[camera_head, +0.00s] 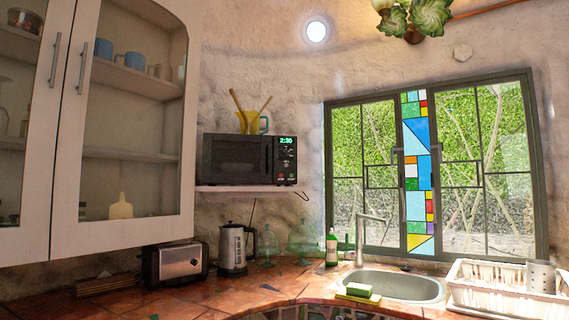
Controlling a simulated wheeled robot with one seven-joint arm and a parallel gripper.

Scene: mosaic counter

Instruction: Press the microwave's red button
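The black microwave (238,160) stands on a pale wall shelf (246,189) above the counter, with its door shut. Its control panel is on the right side of its front, with a lit green display reading 2:30 (286,140). Below the display are small buttons. A small reddish button (280,177) seems to be low on the panel, but it is too small to make out clearly. My gripper is not in view.
A yellowish jug (251,122) with wooden utensils stands on the microwave. White glass-door cabinets (62,130) hang to the left. Below are a toaster (175,264), a kettle (233,249), a sink (395,285) and a dish rack (500,292). Open air lies before the microwave.

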